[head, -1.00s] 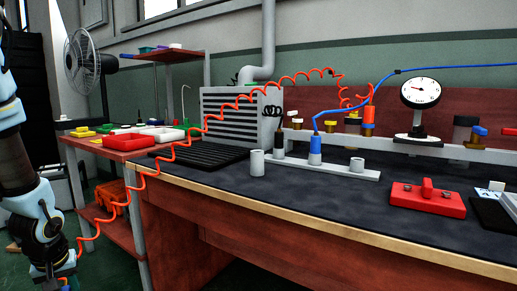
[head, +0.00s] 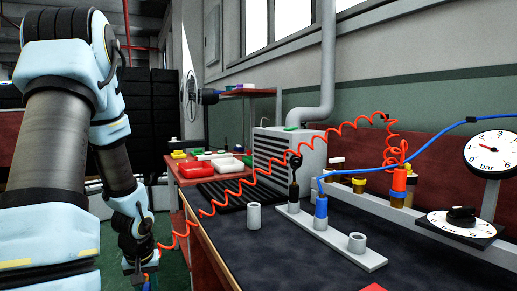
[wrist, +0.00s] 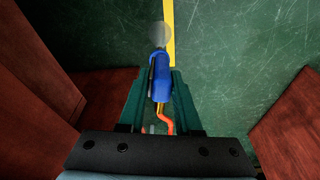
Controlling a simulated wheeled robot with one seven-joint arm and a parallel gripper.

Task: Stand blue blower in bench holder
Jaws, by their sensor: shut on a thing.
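My gripper (wrist: 160,78) is shut on the blue blower (wrist: 161,87), seen in the wrist view above the green floor. An orange hose runs from the blower's lower end in that view. In the head view my gripper (head: 140,268) hangs low, left of the bench, with only a bit of blue showing below it. A grey strip holder (head: 320,236) lies on the bench; a black-tipped tool and a blue fitting stand in it, and its right cup (head: 357,243) looks empty. A separate grey cup (head: 254,215) stands nearer the bench's left edge, apparently empty.
The coiled orange hose (head: 222,203) stretches over the bench edge up to a fitting on the rail. A blue hose (head: 435,138) crosses above. A gauge (head: 493,152) and a dial unit (head: 460,222) stand right. The dark bench top (head: 285,262) has clear room in front.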

